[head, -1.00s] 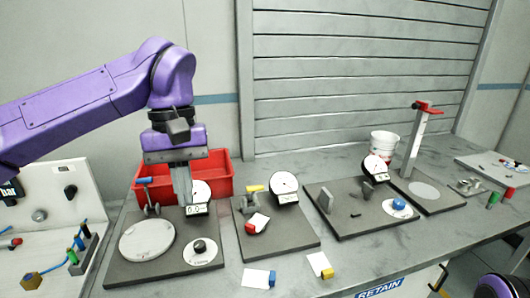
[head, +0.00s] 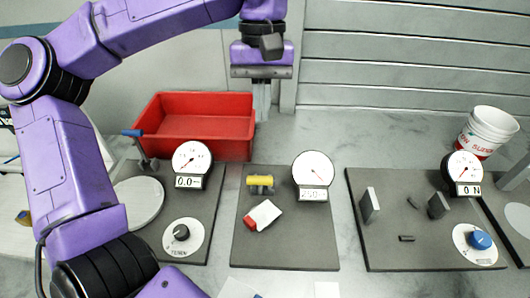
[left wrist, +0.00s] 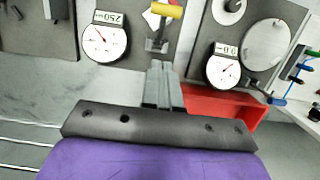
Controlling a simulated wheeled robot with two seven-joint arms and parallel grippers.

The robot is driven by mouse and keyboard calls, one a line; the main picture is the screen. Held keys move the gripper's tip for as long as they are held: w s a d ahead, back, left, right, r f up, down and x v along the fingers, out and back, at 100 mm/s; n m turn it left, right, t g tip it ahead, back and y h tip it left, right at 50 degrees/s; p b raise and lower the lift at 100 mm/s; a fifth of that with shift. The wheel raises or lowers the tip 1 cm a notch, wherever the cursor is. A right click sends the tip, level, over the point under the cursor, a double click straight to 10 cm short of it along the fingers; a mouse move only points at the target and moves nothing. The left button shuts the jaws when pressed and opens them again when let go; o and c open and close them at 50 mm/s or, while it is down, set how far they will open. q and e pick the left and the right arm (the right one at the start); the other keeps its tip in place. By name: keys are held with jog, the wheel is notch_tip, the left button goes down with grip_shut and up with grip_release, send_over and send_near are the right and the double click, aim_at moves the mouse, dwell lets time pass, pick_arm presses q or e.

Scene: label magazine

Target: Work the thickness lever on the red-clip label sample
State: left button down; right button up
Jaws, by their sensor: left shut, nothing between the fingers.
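The label sample, a white card (head: 266,213) with a red clip (head: 250,223), lies tilted on the middle grey plate (head: 285,250). The yellow-handled lever (head: 260,181) stands just behind the card, left of a round dial gauge (head: 313,168) whose readout seems to show 250. In the left wrist view the yellow handle (left wrist: 167,10) and the gauge (left wrist: 105,42) are near the top edge. My left gripper (head: 262,115) is shut and empty, above and behind the lever and apart from it. My right gripper is out of view.
A red bin (head: 195,145) stands behind the left plate, which has a gauge (head: 191,158), a black knob (head: 181,232) and a blue-handled lever (head: 132,133). The right plate carries grey posts (head: 370,205) and a blue knob (head: 480,239). A white bucket (head: 492,125) stands at the back right.

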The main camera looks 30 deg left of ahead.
aim_at(260, 181)
pick_arm(q)
jog(key=s+d+f, duration=0.2)
jog(key=s+f, duration=0.2)
jog(key=f, duration=0.4)
jog(key=shift+d, duration=0.25)
jog(key=shift+w, duration=0.1)
